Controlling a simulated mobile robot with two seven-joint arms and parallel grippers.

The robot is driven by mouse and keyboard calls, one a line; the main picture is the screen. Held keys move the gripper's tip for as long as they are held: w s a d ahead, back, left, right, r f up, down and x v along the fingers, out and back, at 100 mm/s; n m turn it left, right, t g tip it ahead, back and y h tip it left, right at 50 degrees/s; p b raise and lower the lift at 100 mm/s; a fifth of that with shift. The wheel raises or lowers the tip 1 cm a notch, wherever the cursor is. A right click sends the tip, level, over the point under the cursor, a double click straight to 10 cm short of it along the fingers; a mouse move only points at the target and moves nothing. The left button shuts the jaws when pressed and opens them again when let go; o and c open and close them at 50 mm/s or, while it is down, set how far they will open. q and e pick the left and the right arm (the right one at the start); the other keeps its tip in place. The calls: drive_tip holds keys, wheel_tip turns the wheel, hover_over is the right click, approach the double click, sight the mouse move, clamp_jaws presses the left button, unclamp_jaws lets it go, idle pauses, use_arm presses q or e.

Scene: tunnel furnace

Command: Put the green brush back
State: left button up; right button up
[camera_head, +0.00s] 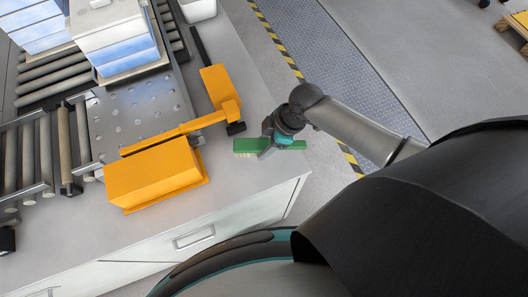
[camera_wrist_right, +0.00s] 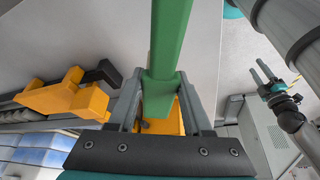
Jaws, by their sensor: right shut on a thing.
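The green brush (camera_head: 246,145) is near the right edge of the grey worktop in the head view, with pale bristles facing down. My right gripper (camera_head: 267,149) is shut on its middle from the right side. Whether the brush touches the worktop or hangs just above it, I cannot tell. In the right wrist view the green brush (camera_wrist_right: 171,40) runs up from between the fingers of my right gripper (camera_wrist_right: 160,98).
An orange box (camera_head: 155,174) stands at the worktop's front, with an orange bracket (camera_head: 216,85) behind it. A perforated metal plate (camera_head: 138,108) and rollers (camera_head: 64,150) lie left. White-and-blue bins (camera_head: 115,40) stand at the back. The worktop (camera_head: 245,190) is bare in front of the brush.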

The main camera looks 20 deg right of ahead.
drive_tip(key=shift+f+b, duration=0.4)
drive_tip(key=shift+f, duration=2.2)
drive_tip(key=shift+f, duration=0.2)
drive_tip(key=o, duration=1.2)
drive_tip(key=shift+r, duration=0.3)
drive_tip(key=p+v, duration=0.1)
drive_tip(key=v, duration=1)
drive_tip(key=shift+s+d+r+p, duration=0.1)
drive_tip(key=shift+d+r+p, duration=0.1)
drive_tip(key=shift+r+p, duration=0.15)
